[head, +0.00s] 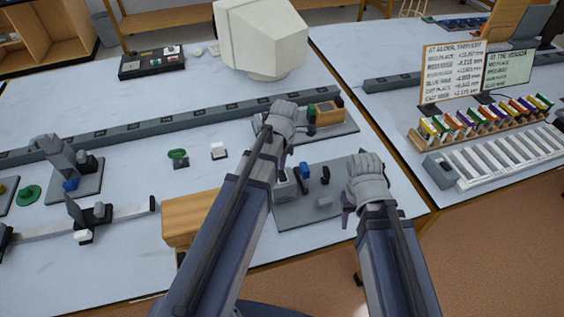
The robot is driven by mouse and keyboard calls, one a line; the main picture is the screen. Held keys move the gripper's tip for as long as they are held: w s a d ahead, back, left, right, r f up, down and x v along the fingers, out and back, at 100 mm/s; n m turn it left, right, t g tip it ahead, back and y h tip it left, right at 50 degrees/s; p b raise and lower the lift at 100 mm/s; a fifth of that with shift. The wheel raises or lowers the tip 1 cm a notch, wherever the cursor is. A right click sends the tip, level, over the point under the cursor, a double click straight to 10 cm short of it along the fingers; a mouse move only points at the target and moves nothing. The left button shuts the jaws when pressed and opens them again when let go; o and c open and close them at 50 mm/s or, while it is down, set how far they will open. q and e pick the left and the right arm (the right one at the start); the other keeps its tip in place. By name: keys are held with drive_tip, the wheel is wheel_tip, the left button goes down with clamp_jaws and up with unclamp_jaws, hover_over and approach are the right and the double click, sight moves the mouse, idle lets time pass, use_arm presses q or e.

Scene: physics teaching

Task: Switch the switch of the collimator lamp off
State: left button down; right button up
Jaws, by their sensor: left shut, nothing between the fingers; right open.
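I cannot single out the collimator lamp or its switch with certainty. A grey board (345,127) at the middle bears a wooden box with a dark end (326,112). My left gripper (284,115) is shut and empty, just left of this box. Its fingertips are hardly visible, and I cannot tell whether they touch anything. A second grey board (290,216), nearer to me, bears a small pale block (323,202) and upright blue and black parts (304,170). My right gripper (366,182) is open and empty over its right end. My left arm hides part of both boards.
A grey angled device (55,152) stands on a board at the left. A rail with small holders (125,212) lies in front of it. A long grey socket strip (130,130) crosses the table. A cream monitor (262,40) stands behind. A wooden block (190,215) is beside my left arm.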

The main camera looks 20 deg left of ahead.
sight(281, 173)
use_arm(q)
drive_tip(key=shift+w+a+f+b, duration=0.1)
drive_tip(key=shift+f+b, duration=0.55)
drive_tip(key=shift+f, duration=0.3)
drive_tip(key=shift+w+a+f+b, duration=0.1)
drive_tip(key=shift+f+b, duration=0.5)
drive_tip(key=shift+f, duration=0.3)
use_arm(e)
drive_tip(key=shift+f, duration=1.85)
use_arm(q)
drive_tip(key=shift+f, duration=0.15)
use_arm(e)
drive_tip(key=shift+s+f, duration=0.1)
drive_tip(key=shift+f, duration=0.05)
use_arm(q)
drive_tip(key=shift+s+d, duration=0.1)
drive_tip(key=shift+s+d, duration=0.15)
drive_tip(key=shift+s, duration=0.15)
drive_tip(key=shift+s+d, duration=0.25)
drive_tip(key=shift+s, duration=0.05)
drive_tip(key=shift+w+r, duration=0.1)
drive_tip(key=shift+r, duration=0.1)
